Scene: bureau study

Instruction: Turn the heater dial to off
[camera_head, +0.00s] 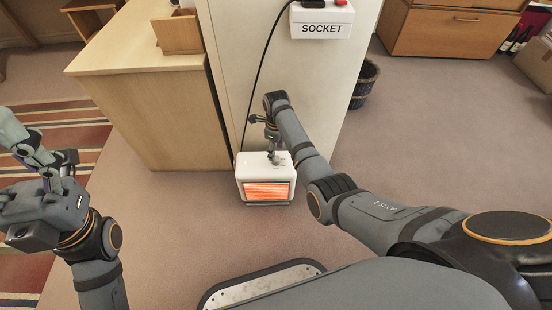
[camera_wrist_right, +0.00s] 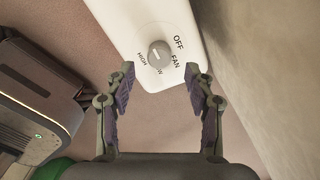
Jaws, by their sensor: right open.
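The white heater (camera_head: 243,170) stands on the floor against the pale panel, its front grille (camera_head: 268,191) glowing orange. In the right wrist view its white top (camera_wrist_right: 130,25) carries a grey round dial (camera_wrist_right: 159,54) with the labels OFF, FAN, HIGH and a partly covered one ending in OW. I cannot tell for certain which label the dial's mark faces. My right gripper (camera_wrist_right: 160,74) is open, pointing down over the heater top, its fingertips on either side of the dial and apart from it. My left gripper (camera_head: 45,160) is away at the left; its opening is unclear.
A pale panel (camera_head: 285,80) with a SOCKET box (camera_head: 321,25) stands behind the heater, and a black cord (camera_head: 260,80) hangs down to it. A wooden desk (camera_head: 170,115) stands close to the left. A dark basket (camera_head: 365,83) is behind right. Floor in front is open.

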